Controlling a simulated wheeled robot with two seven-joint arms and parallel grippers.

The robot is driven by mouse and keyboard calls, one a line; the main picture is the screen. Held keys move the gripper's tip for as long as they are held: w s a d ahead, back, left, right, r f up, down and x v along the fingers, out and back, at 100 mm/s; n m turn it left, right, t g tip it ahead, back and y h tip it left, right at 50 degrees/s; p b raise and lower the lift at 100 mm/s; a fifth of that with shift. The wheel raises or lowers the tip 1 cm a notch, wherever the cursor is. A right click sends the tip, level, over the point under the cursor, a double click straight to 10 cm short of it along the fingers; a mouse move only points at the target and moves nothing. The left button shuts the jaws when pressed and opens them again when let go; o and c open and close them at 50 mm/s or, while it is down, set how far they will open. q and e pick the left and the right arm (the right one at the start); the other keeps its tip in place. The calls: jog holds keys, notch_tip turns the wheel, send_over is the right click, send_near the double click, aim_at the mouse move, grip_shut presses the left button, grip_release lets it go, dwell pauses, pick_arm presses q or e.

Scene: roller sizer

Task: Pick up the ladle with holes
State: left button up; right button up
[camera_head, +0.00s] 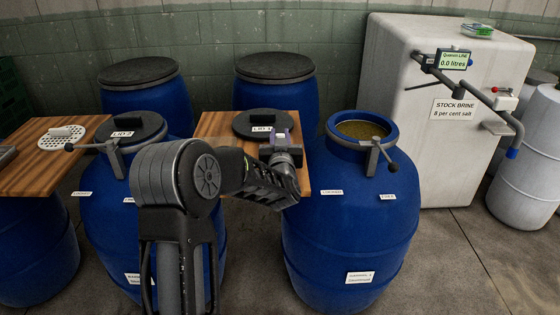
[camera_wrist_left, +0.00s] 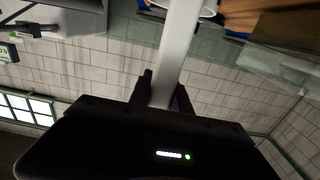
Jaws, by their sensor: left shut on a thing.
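My left gripper (camera_head: 283,150) is at the right part of the middle wooden board, just in front of the lid marked LID 1 (camera_head: 252,122). In the left wrist view the gripper (camera_wrist_left: 163,98) is shut on a long pale grey handle (camera_wrist_left: 178,45). The handle runs up to a white rounded rim (camera_wrist_left: 207,9) at the top edge, where its far end is cut off. I cannot tell from this whether it has holes. A white round disc with holes (camera_head: 62,137) lies on the left wooden board. My right gripper is not in view.
An open blue barrel (camera_head: 352,225) with brownish contents and a clamp (camera_head: 376,152) on its rim stands right of my gripper. More blue barrels stand behind and left. The white stock brine tank (camera_head: 400,85) with its pipe arm is at the right. The front right floor is clear.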

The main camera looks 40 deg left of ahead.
pick_arm(q)
grip_shut()
jog(key=shift+r, duration=0.1)
notch_tip(320, 180, up, 10)
dwell(0.5)
dwell(0.7)
